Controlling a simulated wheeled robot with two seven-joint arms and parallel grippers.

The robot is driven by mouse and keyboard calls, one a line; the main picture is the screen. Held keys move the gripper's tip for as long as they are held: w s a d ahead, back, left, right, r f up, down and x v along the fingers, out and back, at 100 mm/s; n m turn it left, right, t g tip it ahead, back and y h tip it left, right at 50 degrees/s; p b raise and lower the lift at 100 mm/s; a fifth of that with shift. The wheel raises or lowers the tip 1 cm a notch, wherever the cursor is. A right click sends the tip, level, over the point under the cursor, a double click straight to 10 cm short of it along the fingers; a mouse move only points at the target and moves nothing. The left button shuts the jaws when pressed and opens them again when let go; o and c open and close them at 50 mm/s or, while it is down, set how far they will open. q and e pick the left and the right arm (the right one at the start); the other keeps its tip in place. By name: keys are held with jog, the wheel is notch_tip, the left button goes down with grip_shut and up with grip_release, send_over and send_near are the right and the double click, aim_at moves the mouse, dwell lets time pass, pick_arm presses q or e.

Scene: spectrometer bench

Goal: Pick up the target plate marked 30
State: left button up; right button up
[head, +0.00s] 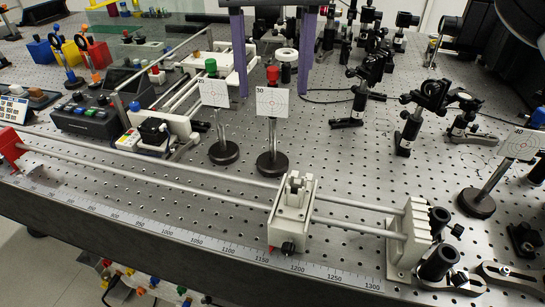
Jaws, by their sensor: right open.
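The target plate marked 30 (272,103) is a white square with a printed round target. It stands upright on a post with a red knob (273,74) on top and a round black base (272,163). My right gripper (273,94) comes down from the top edge with two purple fingers spread wide. In the picture the red knob lies between the fingers, with clear space on both sides. The gripper holds nothing, and I cannot tell its exact depth relative to the post. My left gripper is not in view.
A plate marked 20 (214,93) with a green knob stands close on the left. Another target plate (521,144) stands far right. A rail with a white carriage (290,215) runs along the front. Black optic mounts (370,75) stand behind on the right.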

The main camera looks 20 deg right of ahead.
aim_at(273, 124)
notch_tip(273, 124, down, 3)
jog(key=shift+f, duration=0.2)
jog(key=shift+c, duration=0.5)
jog(key=shift+r, duration=0.1)
grip_shut()
